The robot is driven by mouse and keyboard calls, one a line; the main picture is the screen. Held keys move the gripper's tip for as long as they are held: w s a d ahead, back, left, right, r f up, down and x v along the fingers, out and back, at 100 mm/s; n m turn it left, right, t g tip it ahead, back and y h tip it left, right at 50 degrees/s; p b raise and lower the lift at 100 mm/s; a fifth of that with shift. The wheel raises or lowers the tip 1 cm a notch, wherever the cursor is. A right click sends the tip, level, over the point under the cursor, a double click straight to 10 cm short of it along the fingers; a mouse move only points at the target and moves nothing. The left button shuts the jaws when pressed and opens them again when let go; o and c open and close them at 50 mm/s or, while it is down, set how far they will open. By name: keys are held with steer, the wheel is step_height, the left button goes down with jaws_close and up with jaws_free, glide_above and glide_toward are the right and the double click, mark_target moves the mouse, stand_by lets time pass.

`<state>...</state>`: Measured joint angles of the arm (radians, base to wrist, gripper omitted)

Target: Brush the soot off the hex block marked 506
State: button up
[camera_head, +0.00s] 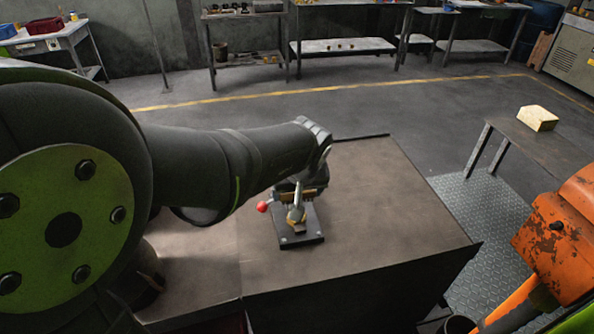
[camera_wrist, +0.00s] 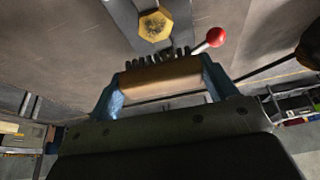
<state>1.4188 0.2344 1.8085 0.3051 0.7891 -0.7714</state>
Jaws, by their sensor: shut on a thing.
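My gripper (camera_wrist: 164,84) is shut on a brush (camera_wrist: 160,76), whose wooden back sits between the two blue fingers and whose dark bristles point away from me. A brass-coloured hex block (camera_wrist: 155,24) sits on a dark fixture (camera_wrist: 119,12) just beyond the bristles. It has a dark sooty patch in the middle of its face; no number is readable. The bristles appear apart from it. In the head view my gripper (camera_head: 299,190) is above the fixture (camera_head: 303,241) on the bench, and partly hides the brush and block.
A lever with a red ball (camera_wrist: 216,37) stands out from the fixture, close to the right of the bristles; the ball also shows in the head view (camera_head: 262,207). The brown bench top (camera_head: 390,205) is clear to the right. An orange machine (camera_head: 560,225) stands further right.

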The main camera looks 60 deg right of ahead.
mark_target(305, 216)
steer(key=shift+s+a+f, duration=0.1)
steer(key=shift+a+f, duration=0.1)
steer(key=shift+f, duration=1.85)
steer(key=shift+f, duration=0.5)
steer(key=shift+w+a, duration=0.55)
steer(key=shift+w, duration=0.15)
steer(key=shift+s+d, duration=0.1)
steer(key=shift+s+d, duration=1.1)
steer(key=shift+s, duration=0.15)
